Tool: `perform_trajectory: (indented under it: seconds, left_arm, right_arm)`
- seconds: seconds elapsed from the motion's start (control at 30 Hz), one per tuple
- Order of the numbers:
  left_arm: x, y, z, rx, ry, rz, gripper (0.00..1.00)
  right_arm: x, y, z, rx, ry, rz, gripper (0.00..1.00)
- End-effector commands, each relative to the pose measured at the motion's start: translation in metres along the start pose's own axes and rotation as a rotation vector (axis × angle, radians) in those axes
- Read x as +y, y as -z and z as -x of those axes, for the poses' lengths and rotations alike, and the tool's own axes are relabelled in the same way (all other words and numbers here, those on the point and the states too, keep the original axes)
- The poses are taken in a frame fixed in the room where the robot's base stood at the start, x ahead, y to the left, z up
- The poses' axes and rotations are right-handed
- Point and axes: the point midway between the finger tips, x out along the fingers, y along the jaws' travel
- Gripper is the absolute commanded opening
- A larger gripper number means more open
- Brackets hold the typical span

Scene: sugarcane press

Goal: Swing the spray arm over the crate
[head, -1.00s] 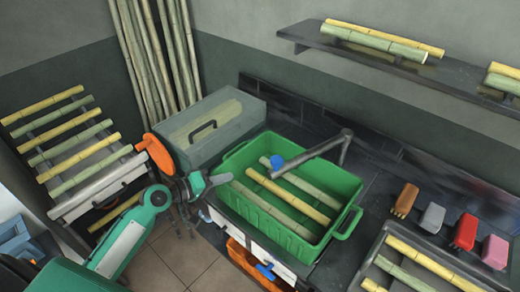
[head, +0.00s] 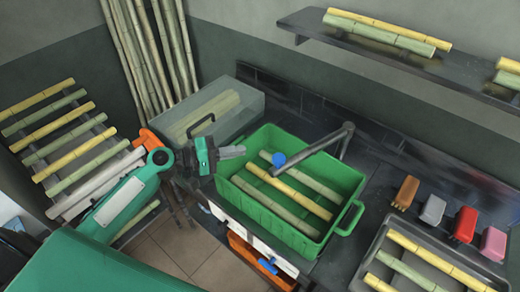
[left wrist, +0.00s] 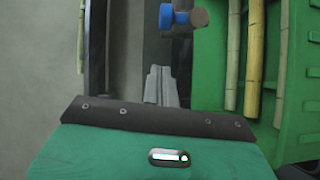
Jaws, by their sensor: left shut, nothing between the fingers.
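The spray arm (head: 318,141) is a dark bent pipe with a blue piece (head: 278,159) near its free end. In the head view it crosses the back of the green crate (head: 352,216), which holds several cane sticks. In the left wrist view the blue piece (left wrist: 167,16) and the dark round end lie ahead of the fingers, by the crate's edge; I cannot tell their height. My left gripper (head: 242,151) is shut and empty near the crate's back left corner, to the left of the blue piece with a gap between. My right gripper is not in view.
A grey lidded box (head: 240,110) stands close behind my left gripper. A rack of canes (head: 62,133) is at the left. A metal tray (head: 372,258) with canes and several coloured brushes (head: 465,224) are at the right. A shelf (head: 345,40) hangs above.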

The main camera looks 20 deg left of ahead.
Motion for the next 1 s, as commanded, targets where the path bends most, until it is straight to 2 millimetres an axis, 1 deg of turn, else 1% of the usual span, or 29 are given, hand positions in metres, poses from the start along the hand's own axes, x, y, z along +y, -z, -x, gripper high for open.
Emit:
perform_trajectory:
  seconds: [0.03,0.13,0.17,0.2,0.3,0.53,0.7,0.93,1.0]
  left_arm:
    - [0.007,0.001,-0.012,0.000,-0.003,0.000,0.00]
    - [0.007,0.001,-0.034,-0.001,-0.003,0.000,0.00]
    - [0.007,0.000,-0.039,0.000,-0.001,-0.001,0.00]
    - [0.005,-0.006,-0.042,-0.001,0.000,0.002,0.00]
    - [0.005,-0.016,-0.050,-0.001,0.000,0.001,0.00]
    - [0.001,-0.027,-0.061,0.000,0.001,0.000,0.00]
    - [-0.001,-0.029,-0.063,0.000,0.001,-0.001,0.00]
    - [-0.001,-0.029,-0.063,0.000,0.001,-0.001,0.00]
    - [0.000,-0.033,-0.067,-0.007,-0.001,-0.001,0.00]
  right_arm:
    - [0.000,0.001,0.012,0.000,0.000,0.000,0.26]
    - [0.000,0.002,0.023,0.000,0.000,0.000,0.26]
    - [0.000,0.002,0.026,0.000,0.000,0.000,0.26]
    - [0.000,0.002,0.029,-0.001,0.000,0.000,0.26]
    - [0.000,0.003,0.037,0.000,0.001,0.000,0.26]
    - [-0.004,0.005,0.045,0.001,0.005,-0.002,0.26]
    - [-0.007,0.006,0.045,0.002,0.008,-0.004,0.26]
    - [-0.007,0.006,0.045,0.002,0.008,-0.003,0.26]
    - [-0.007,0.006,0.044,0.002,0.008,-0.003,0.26]
